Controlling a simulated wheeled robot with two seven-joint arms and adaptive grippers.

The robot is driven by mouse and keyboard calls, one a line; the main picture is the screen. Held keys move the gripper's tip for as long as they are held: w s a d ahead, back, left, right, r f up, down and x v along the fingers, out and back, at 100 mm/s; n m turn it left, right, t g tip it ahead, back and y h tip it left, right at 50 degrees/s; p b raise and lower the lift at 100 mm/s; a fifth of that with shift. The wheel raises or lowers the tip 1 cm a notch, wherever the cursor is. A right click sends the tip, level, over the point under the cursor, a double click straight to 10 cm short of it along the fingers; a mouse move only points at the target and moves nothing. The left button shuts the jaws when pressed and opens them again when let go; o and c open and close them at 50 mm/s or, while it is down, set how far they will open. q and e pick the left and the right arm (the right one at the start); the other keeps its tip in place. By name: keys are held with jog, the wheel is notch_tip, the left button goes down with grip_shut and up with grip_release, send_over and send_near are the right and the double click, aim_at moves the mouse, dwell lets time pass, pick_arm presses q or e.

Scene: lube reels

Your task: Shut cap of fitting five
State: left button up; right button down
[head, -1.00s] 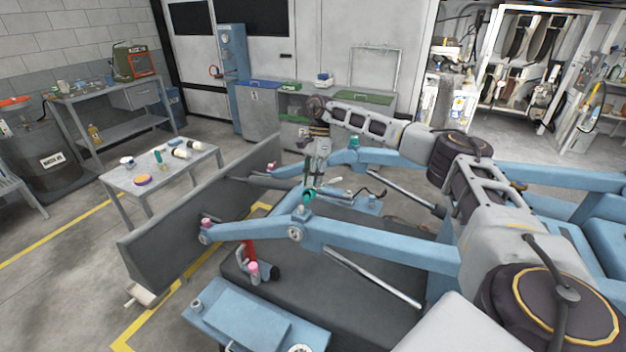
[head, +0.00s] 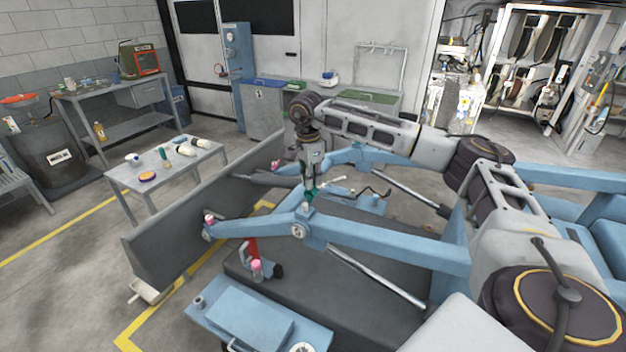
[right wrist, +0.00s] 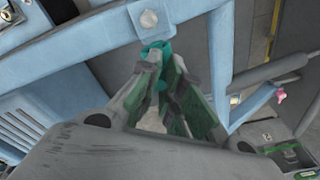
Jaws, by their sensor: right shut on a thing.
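A blue loader arm (head: 385,247) runs across the middle of the head view, with a round numbered plate (head: 298,230) on it; I cannot read the number surely. A small fitting (head: 306,207) stands on the arm's top by its bend, with a teal cap (head: 309,197) at it. My right gripper (head: 310,188) points down from above and is shut on the teal cap. In the right wrist view, the teal cap (right wrist: 157,48) shows at the tips of the gripper (right wrist: 161,62). The fingers hide whether the cap sits fully on the fitting. My left gripper is out of view.
A second blue arm (head: 372,155) lies just behind my right gripper. A grey table (head: 200,172) with bottles and caps stands at left.

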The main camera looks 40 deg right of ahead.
jog(key=shift+s+h, duration=0.1)
jog(key=shift+h, duration=0.3)
jog(key=shift+r, duration=0.1)
